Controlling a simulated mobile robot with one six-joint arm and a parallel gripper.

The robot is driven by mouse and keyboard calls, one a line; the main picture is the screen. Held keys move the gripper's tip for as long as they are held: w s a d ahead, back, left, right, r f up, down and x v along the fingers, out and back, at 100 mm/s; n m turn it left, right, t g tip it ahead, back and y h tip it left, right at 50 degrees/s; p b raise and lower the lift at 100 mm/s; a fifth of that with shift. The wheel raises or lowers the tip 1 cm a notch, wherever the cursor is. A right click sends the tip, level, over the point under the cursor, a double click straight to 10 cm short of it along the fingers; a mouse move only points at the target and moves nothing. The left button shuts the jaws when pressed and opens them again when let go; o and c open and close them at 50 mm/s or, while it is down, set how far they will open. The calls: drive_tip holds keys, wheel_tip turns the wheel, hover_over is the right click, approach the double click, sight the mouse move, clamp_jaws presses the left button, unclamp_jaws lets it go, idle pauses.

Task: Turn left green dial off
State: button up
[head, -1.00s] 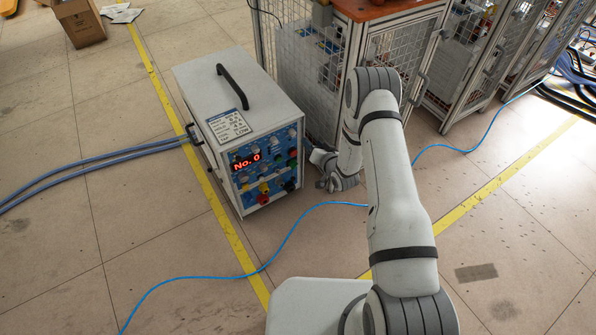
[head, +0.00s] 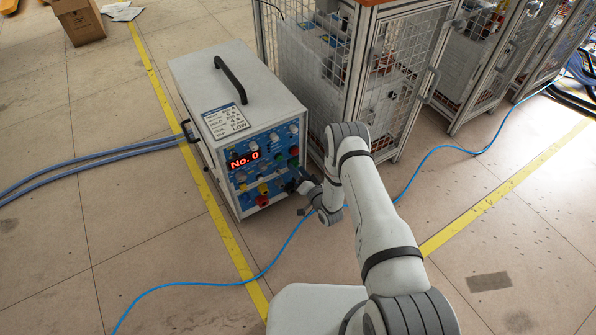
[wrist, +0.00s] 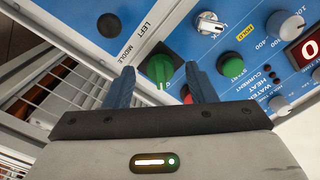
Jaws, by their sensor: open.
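In the wrist view a green dial (wrist: 160,68) with a pointed grip sits on the blue panel, beside the printed words LEFT and MIDDLE. My gripper (wrist: 160,73) is open, its two blue fingers on either side of the dial with gaps between. I cannot tell whether the fingertips reach past its face. The dial is upside down and tilted in this view. In the head view my gripper (head: 308,188) is at the lower right of the heater's front panel. The white heater (head: 232,85) shows a red "No. 0" display (head: 244,160).
In the wrist view a green START button (wrist: 231,65) is just right of the right finger, and a black round part (wrist: 109,25) lies left of the dial. A wire-mesh cage (head: 390,90) stands right of the heater. A blue cable (head: 285,245) crosses the floor.

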drive_tip(key=shift+w+a, duration=0.35)
drive_tip(key=shift+w, duration=0.15)
drive_tip(key=c, duration=0.9)
